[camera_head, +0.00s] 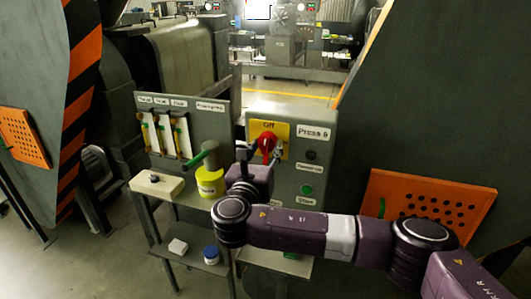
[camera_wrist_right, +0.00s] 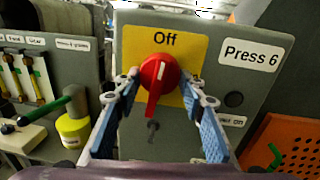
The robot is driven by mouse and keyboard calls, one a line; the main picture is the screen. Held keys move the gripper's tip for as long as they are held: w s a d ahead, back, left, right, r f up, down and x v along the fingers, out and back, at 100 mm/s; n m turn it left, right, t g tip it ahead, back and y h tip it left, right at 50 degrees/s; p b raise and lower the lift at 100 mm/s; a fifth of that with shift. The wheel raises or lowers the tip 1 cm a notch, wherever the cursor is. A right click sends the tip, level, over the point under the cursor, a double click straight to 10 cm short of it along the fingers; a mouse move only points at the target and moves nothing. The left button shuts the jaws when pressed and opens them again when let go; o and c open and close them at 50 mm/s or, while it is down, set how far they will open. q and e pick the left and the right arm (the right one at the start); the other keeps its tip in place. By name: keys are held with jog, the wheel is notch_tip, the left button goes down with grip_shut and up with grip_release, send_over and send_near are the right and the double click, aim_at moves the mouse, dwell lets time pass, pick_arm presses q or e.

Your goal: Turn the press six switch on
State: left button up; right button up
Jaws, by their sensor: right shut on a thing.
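The press six switch is a red rotary knob (camera_head: 267,139) on a yellow plate (camera_wrist_right: 190,47) marked "Off" at the top. It sits on the grey box labelled "Press 6" (camera_head: 313,132). In the right wrist view the knob (camera_wrist_right: 158,76) has its long handle hanging downward, tilted slightly left. My right gripper (camera_wrist_right: 160,82) has its blue-padded fingers on both sides of the knob, closed on it. In the head view the gripper (camera_head: 262,153) is partly hidden by my wrist. My left gripper is not in view.
An orange perforated plate (camera_head: 458,193) is at right.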

jog(key=m+b, duration=0.8)
jog(key=m+h+b, duration=0.1)
jog(key=m+b, duration=0.3)
jog(key=b, duration=0.1)
jog(key=shift+a+f, duration=0.25)
jog(key=shift+f, duration=0.05)
jog(key=m+b, duration=0.2)
jog(key=m, duration=0.1)
jog(key=shift+w+r+m+t+h, duration=0.1)
jog(key=shift+m+t+h, duration=0.2)
jog(key=shift+r+m+b, duration=0.15)
jog(key=shift+m+b, duration=0.7)
jog(key=shift+m, duration=0.05)
jog(key=o, duration=1.2)
jog(key=shift+r, duration=0.1)
jog(key=shift+c, duration=0.2)
jog(key=shift+a, duration=0.1)
jog(key=shift+s+a, duration=0.15)
jog(key=shift+s, duration=0.25)
jog(key=v, duration=1.1)
